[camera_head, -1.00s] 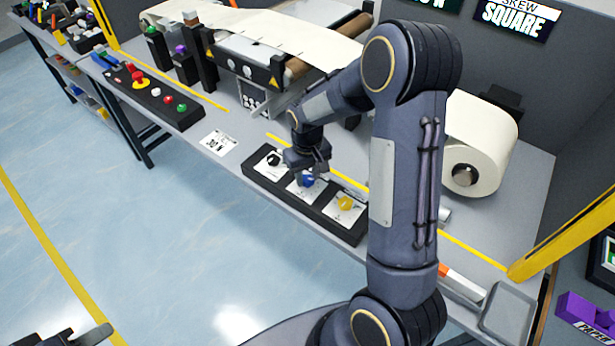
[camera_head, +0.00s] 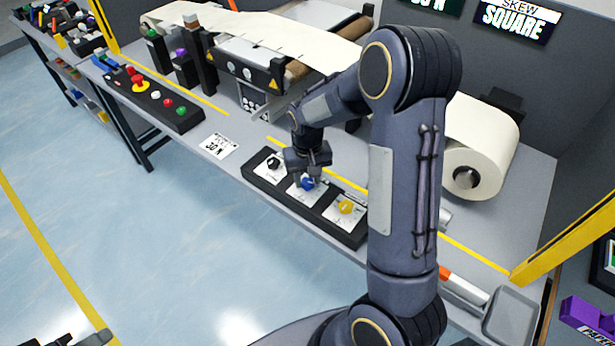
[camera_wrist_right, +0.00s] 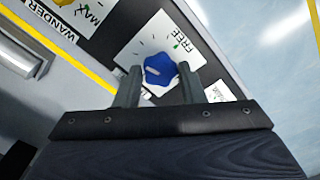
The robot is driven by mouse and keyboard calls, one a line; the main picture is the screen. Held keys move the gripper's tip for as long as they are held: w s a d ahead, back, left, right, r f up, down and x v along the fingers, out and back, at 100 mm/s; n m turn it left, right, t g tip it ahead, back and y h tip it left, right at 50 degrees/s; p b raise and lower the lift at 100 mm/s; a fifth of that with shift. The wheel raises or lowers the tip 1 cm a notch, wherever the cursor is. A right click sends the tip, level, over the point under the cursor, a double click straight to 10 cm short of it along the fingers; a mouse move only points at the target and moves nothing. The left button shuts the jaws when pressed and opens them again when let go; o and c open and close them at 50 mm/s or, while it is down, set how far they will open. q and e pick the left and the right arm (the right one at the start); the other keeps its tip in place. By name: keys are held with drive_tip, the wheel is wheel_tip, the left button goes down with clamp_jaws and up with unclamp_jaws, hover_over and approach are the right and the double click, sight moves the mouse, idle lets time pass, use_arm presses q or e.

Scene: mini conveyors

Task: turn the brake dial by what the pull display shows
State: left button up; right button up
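A black panel (camera_head: 290,205) on the bench's front edge carries a black dial (camera_head: 273,163), a blue dial (camera_head: 307,183) and a yellow dial (camera_head: 345,207) on white plates. My right gripper (camera_head: 310,180) is at the blue dial, pointing down. In the right wrist view the blue dial (camera_wrist_right: 160,70) lies between the two fingers, with gaps showing on both sides, on a plate marked FREE. The pull display (camera_head: 432,6) at the top is cut off; "30 N" shows on it. My left gripper (camera_head: 75,339) is only partly visible at the bottom left; its fingers are unclear.
A paper card (camera_head: 220,146) reading 30 N lies left of the panel. A button box (camera_head: 152,97) is farther left. A SKEW SQUARE sign (camera_head: 517,17) and a white roll (camera_head: 480,150) are behind. A yellow post (camera_head: 565,240) stands at right.

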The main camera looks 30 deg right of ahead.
sight(308, 182)
drive_tip(key=o, duration=0.3)
wheel_tip(308, 182, up, 8)
drive_tip(key=shift+f+b, duration=0.1)
drive_tip(key=shift+b, duration=0.2)
idle(0.6)
drive_tip(key=s+a+r+t+y, duration=0.1)
drive_tip(key=s+a+r+t, duration=0.1)
drive_tip(key=s, duration=0.5)
drive_tip(key=s+a+r+n+t+y, duration=0.1)
drive_tip(key=s+a+r, duration=0.2)
drive_tip(key=s, duration=0.5)
drive_tip(key=s+a+r+t+y, duration=0.1)
drive_tip(key=s+a+r+t, duration=0.1)
drive_tip(key=s, duration=0.5)
drive_tip(key=shift+s+a+r+n+t+y, duration=0.15)
drive_tip(key=shift+a+r+n+t+y, duration=0.15)
drive_tip(key=shift+a+r+y, duration=0.15)
